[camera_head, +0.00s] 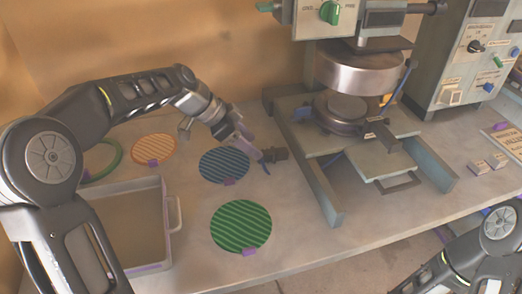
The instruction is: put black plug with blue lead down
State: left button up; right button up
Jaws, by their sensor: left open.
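The black plug (278,154) lies on the bench just right of the blue striped disc. A short blue lead (264,167) shows at its left side. My left gripper (259,153) reaches in from the left, its fingertips close beside the plug. It is open, and I cannot tell whether a fingertip touches the plug or lead. My right arm shows at the lower right, but its gripper is out of the picture.
The press (350,110) stands right of the plug. A blue disc (224,167), a green disc (241,227) and an orange disc (153,147) lie on the bench. A tray (166,210) stands at left. A control box (455,60) is at the back right. Bare bench lies in front of the plug.

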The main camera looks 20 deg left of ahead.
pick_arm(q)
jog(key=v, duration=0.5)
jog(key=shift+a+r, duration=0.15)
jog(key=shift+r, duration=0.15)
dwell(1.4)
